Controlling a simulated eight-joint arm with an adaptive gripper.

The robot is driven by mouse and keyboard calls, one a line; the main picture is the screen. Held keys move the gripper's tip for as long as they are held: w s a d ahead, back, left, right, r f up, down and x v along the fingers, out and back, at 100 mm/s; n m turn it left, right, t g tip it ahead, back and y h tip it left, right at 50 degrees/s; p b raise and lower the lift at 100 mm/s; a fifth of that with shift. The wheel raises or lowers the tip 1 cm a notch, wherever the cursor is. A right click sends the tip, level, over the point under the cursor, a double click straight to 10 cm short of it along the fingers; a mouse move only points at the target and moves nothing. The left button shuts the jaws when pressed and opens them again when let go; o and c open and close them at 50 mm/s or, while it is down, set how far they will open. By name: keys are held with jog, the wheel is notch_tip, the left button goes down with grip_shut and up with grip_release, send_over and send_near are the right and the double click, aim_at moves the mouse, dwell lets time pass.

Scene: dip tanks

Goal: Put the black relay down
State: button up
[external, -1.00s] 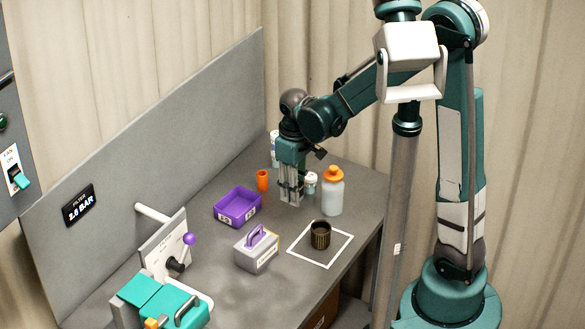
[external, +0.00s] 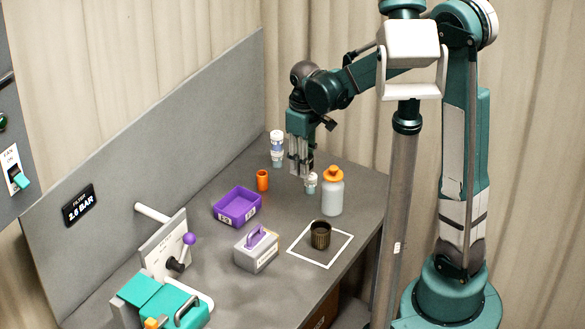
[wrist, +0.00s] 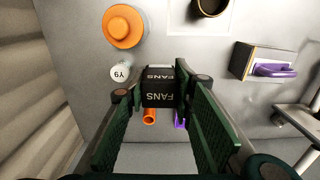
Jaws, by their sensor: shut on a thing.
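The black relay (wrist: 158,98), a block with white FANS lettering, sits between the fingers in the wrist view. My gripper (wrist: 160,90) is shut on it. In the external view my gripper (external: 301,172) points down over the back part of the bench, near the orange-capped bottle. The relay cannot be made out there.
Close by stand an orange-capped bottle (external: 332,195), a small white jar (external: 311,182), a white bottle (external: 277,145) and an orange cup (external: 262,180). A purple tray (external: 237,207), purple-handled box (external: 256,252) and dark cup (external: 320,236) in a white square are nearer the front.

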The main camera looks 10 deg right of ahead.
jog(key=w+d+p, duration=0.1)
jog(key=w+d, duration=1.2)
jog(key=d, duration=0.4)
send_over(345, 178)
jog(key=shift+f, duration=2.55)
jog(key=shift+w+f, duration=0.1)
jog(key=shift+f, duration=2.85)
jog(key=shift+f, duration=2.05)
jog(key=shift+f, duration=0.15)
